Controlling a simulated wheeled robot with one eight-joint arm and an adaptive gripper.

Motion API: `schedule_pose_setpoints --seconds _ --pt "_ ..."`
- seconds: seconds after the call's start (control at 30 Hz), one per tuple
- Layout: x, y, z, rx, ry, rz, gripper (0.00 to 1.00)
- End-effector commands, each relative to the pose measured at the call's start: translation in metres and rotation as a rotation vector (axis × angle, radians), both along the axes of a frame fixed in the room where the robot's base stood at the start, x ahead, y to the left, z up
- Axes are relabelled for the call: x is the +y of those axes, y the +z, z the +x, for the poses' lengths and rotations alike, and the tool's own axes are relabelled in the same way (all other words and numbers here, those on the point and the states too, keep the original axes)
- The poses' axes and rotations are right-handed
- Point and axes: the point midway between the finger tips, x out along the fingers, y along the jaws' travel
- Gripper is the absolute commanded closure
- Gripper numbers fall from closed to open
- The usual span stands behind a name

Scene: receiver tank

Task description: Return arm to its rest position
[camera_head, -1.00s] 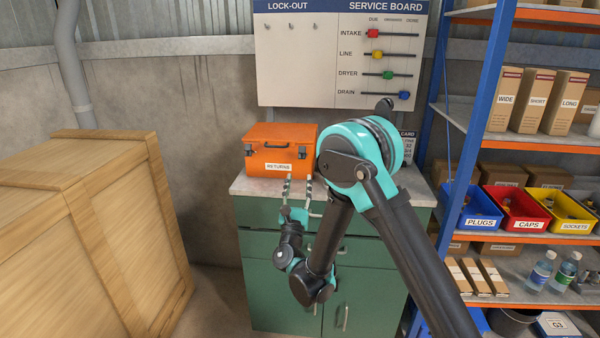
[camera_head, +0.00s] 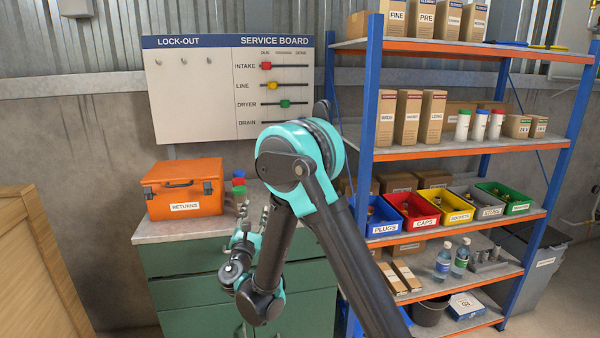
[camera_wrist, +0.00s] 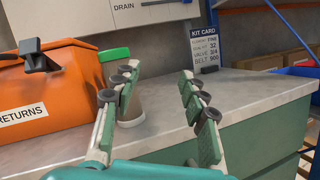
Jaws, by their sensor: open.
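My gripper (camera_head: 254,214) is in front of the green cabinet's worktop, with its fingers pointing up. In the wrist view my gripper (camera_wrist: 158,95) has its two fingers spread wide apart, with nothing between them. My black and teal arm is folded in front of the cabinet (camera_head: 180,262). The orange box marked RETURNS (camera_head: 184,188) stands shut on the worktop, left of my gripper. It also shows at the left in the wrist view (camera_wrist: 40,95). A light cup-like thing with a green top (camera_wrist: 128,104) stands behind the left finger, partly hidden.
A KIT CARD (camera_wrist: 204,48) stands at the back of the worktop. The service board (camera_head: 240,90) hangs on the wall. A blue and orange shelf rack (camera_head: 455,144) with bins and boxes stands at the right. A wooden crate (camera_head: 30,260) is at the left.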

Motion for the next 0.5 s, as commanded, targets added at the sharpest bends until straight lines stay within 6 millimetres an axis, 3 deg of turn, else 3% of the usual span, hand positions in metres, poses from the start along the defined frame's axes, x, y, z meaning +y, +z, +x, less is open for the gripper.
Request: schedule_pose_setpoints --seconds 0.03,0.13,0.23,0.37,0.5 --pt "-0.037 0.001 0.011 0.052 -0.043 0.086 0.57" --pt "-0.105 -0.006 0.022 0.154 -0.128 0.286 0.57" --pt "-0.169 -0.017 0.021 0.240 -0.221 0.492 0.57" --pt "-0.242 -0.037 0.004 0.326 -0.352 0.770 0.57" --pt "-0.307 -0.062 -0.032 0.388 -0.505 1.076 0.57"
